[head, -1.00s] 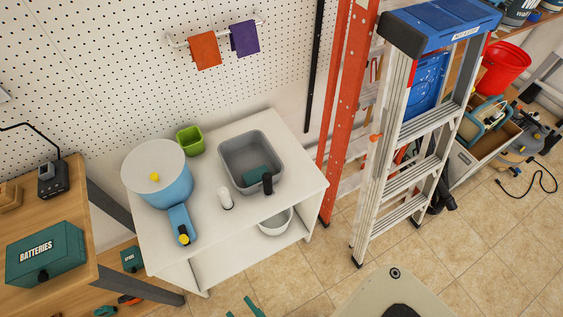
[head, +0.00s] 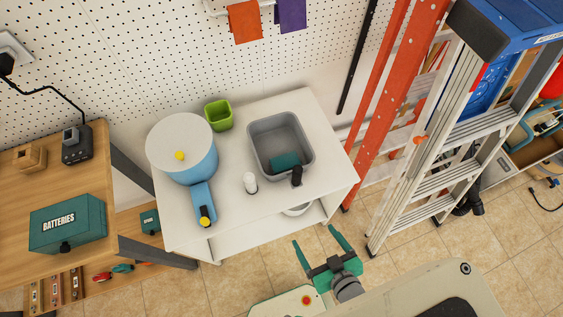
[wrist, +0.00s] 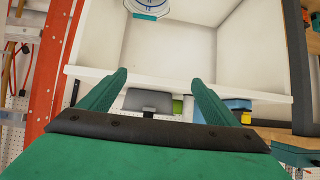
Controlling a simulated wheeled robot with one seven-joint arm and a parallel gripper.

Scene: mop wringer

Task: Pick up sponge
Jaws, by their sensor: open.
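A teal block that looks like the sponge (head: 284,161) lies in the grey basin (head: 256,155) on the white cabinet top. My gripper (head: 318,243) is open and empty, in front of the cabinet and apart from it. In the wrist view, my spread fingers (wrist: 158,82) face the cabinet front, and the picture appears upside down. The grey basin (wrist: 148,100) shows between the fingers there, but the block inside it is not visible. A small teal strip (wrist: 145,17) shows at the white bowl on the lower shelf; I cannot tell what it is.
A black bottle (head: 297,176) stands at the basin's front, with a white bottle (head: 250,182) to its left. A blue container with a pale lid (head: 180,140) and a green cup (head: 218,115) share the top. An orange ladder (head: 393,90) stands close on the right.

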